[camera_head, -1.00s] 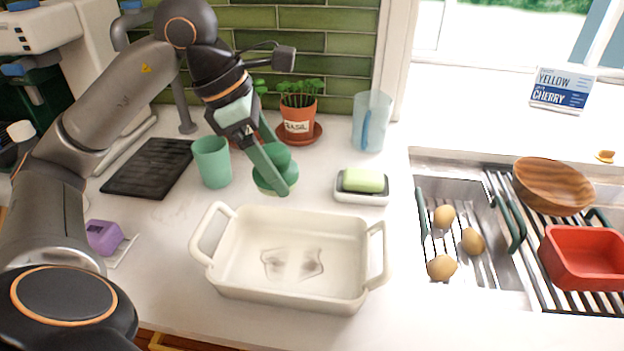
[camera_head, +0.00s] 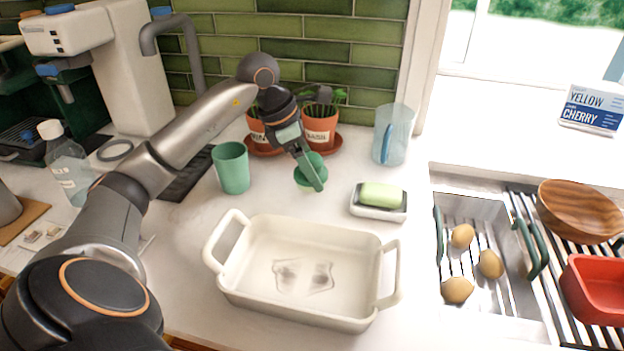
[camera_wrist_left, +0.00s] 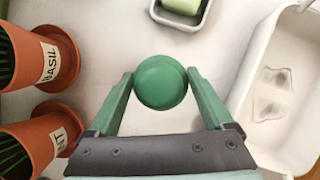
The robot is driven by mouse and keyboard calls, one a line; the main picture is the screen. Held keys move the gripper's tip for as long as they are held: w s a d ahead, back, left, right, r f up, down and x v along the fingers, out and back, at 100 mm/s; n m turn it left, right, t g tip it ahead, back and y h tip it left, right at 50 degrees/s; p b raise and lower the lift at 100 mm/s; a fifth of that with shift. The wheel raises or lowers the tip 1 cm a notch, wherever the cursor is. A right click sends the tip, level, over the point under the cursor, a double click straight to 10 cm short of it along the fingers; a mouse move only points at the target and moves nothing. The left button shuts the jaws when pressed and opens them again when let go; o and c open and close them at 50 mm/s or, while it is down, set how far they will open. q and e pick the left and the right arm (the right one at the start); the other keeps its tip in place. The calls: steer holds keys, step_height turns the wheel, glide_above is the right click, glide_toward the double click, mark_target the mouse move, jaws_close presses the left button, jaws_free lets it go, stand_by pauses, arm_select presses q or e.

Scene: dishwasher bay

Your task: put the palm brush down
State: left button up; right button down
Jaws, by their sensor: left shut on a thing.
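The green palm brush (camera_head: 302,183) is at the back of the white counter, in front of the plant pots. In the left wrist view its round knob (camera_wrist_left: 161,82) lies between the fingertips. My left gripper (camera_head: 313,174) points down and is shut on the brush. The near finger hides part of the brush in the head view. I cannot tell whether the underside of the brush touches the counter. My right gripper is not in view.
A white baking dish (camera_head: 232,277) stands in front. A green cup (camera_head: 232,168) is left, a soap dish (camera_head: 378,210) with green soap right. Terracotta pots (camera_head: 319,132) and a clear blue jug (camera_head: 393,135) stand behind.

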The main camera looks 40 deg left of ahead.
arm_select(q)
steer(key=shift+w+a+f, duration=0.1)
steer(key=shift+w+f, duration=0.1)
steer(key=shift+f, duration=0.1)
steer(key=shift+w+a+f, duration=0.1)
steer(key=shift+w+f, duration=0.1)
steer(key=shift+f, duration=1.55)
steer(key=shift+f, duration=0.2)
steer(key=o, duration=0.9)
steer(key=shift+o, duration=0.2)
steer(key=shift+r, duration=0.3)
steer(key=v, duration=1.1)
steer(key=shift+r+p, duration=0.35)
steer(key=shift+r, duration=0.05)
